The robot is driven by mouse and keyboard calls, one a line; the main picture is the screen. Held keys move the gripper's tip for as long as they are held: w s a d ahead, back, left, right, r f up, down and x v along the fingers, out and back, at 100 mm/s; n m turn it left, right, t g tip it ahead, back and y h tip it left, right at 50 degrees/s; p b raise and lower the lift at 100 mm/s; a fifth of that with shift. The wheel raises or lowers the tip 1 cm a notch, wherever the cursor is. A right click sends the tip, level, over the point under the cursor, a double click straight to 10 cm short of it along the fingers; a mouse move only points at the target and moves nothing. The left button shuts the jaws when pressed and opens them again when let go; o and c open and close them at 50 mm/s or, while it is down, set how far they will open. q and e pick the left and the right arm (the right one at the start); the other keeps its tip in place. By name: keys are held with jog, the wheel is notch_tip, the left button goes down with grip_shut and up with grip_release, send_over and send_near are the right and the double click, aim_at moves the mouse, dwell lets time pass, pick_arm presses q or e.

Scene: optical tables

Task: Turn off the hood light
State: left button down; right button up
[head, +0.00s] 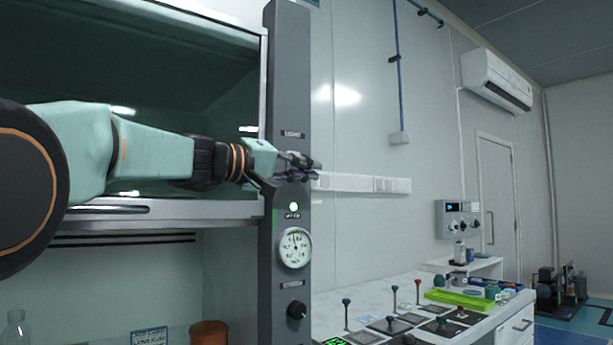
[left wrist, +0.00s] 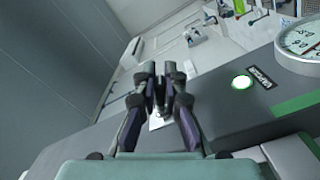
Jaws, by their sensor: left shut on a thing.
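The fume hood fills the left of the head view, with a grey control post (head: 285,100) along its right side. My left gripper (head: 312,168) reaches across from the left to the front of this post, below a small label too small to read. In the left wrist view its two fingers (left wrist: 160,88) are closed together on a small dark part, which I take to be the light switch. The fingers mostly hide it, with a pale label (left wrist: 156,122) beside it. A lit green lamp (head: 293,207) is below the gripper. My right gripper is not in view.
A round gauge (head: 295,247) and a dark knob (head: 296,310) sit lower on the post. The hood's glass sash (head: 170,60) is behind my arm. At the right, a white bench (head: 350,295) holds several small tools and a green tray (head: 460,299).

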pick_arm(q)
jog(key=shift+d+f, duration=0.1)
jog(key=shift+f, duration=0.3)
jog(key=c, duration=1.6)
grip_release()
jog(key=shift+s+r, duration=0.1)
jog(key=shift+r, duration=0.05)
jog(key=shift+o, duration=0.9)
jog(key=shift+r, duration=0.1)
jog(key=shift+a+r, duration=0.1)
jog(key=shift+a, duration=0.1)
jog(key=v, duration=1.1)
jog(key=shift+s+a, duration=0.15)
jog(key=shift+a, duration=0.15)
